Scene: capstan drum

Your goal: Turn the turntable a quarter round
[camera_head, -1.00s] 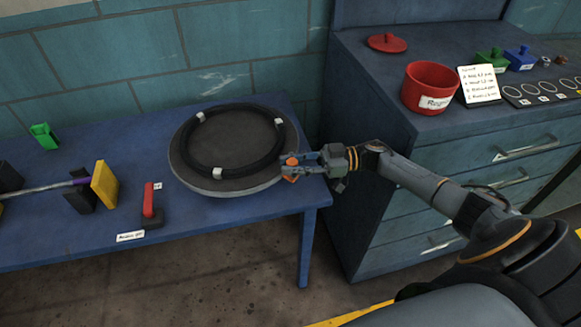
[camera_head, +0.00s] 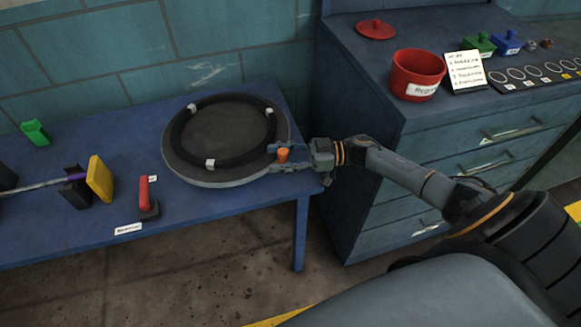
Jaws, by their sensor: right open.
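The turntable (camera_head: 226,128) is a round dark grey disc with a lighter rim on the blue table. A black ring (camera_head: 238,160) with white clips lies on top of it. An orange peg (camera_head: 283,155) stands at the disc's right edge. My right gripper (camera_head: 272,158) reaches in from the right with its fingers apart, one on the far side of the peg and one on the near side. The peg is between the fingers; I cannot tell whether either touches it. My left gripper is not in view.
The blue table (camera_head: 185,215) also holds a red-handled lever (camera_head: 144,195), a yellow block (camera_head: 99,178) and a green piece (camera_head: 35,132) at left. A drawer cabinet (camera_head: 440,150) with a red pot (camera_head: 417,75) stands close on the right.

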